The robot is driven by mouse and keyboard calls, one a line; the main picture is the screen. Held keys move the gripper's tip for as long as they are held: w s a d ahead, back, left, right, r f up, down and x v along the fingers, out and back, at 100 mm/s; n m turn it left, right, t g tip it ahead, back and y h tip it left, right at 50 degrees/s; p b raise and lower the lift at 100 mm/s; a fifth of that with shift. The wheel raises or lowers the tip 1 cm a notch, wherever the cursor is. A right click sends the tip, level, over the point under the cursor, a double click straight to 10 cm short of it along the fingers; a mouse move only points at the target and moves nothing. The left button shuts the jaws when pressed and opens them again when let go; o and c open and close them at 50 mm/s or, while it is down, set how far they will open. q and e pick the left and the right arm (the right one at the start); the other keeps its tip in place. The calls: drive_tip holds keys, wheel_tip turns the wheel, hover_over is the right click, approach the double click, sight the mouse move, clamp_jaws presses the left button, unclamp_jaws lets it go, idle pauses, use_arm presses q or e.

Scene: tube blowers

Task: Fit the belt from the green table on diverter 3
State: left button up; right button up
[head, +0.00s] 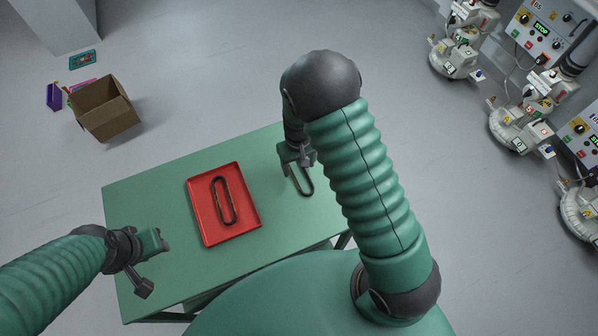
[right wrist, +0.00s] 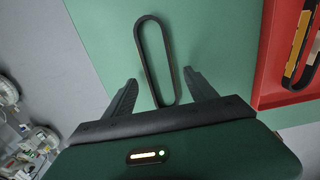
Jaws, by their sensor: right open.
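A dark oblong belt loop (head: 309,190) lies flat on the green table (head: 150,205) near its right edge. In the right wrist view the belt (right wrist: 168,58) extends forward from between my right gripper's fingers. My right gripper (head: 297,160) is open at the belt's near end and not closed on it. My left gripper (head: 151,265) is open and empty over the table's left front corner. White diverter machines (head: 519,132) stand at the right of the head view; I cannot tell which is diverter 3.
A red tray (head: 204,222) on the table holds another dark belt (head: 233,203). It also shows in the right wrist view (right wrist: 265,75). An open cardboard box (head: 104,112) and small colored items lie on the floor at upper left. The floor between table and machines is clear.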

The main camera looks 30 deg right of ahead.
wheel_tip(320, 180, down, 2)
drive_tip(key=shift+w+f, duration=0.1)
clamp_jaws()
idle(0.4)
